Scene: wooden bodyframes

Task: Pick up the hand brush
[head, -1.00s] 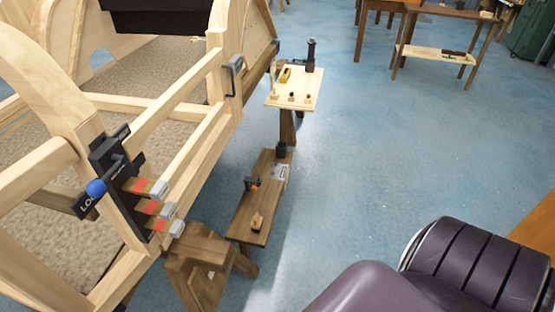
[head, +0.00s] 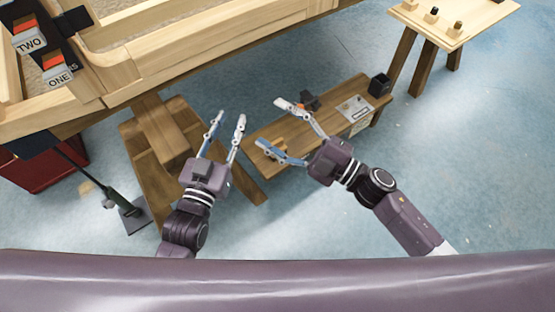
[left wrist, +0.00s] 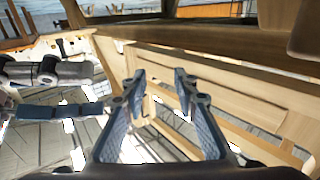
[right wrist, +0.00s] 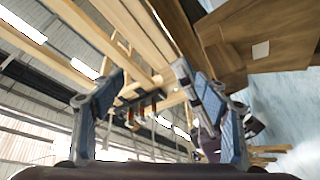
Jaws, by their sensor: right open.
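In the head view, a small light-wood item (head: 274,154) lies at the near left end of the low wooden bench (head: 300,139). It may be the hand brush, but a finger of my right gripper partly covers it and I cannot be sure. My right gripper (head: 270,124) is open and empty, its fingers spread over the bench's left part in this view. My left gripper (head: 230,118) is open and empty, left of the bench beside a wooden sawhorse. Both wrist views show spread, empty fingers and no brush.
A dark block-like tool (head: 309,101) lies on the bench beyond my right fingers, near a paper sheet (head: 355,109) and a black cup (head: 380,85). The sawhorse (head: 160,135) supports the wooden bodyframe (head: 210,50). Blue floor (head: 480,170) is clear at right.

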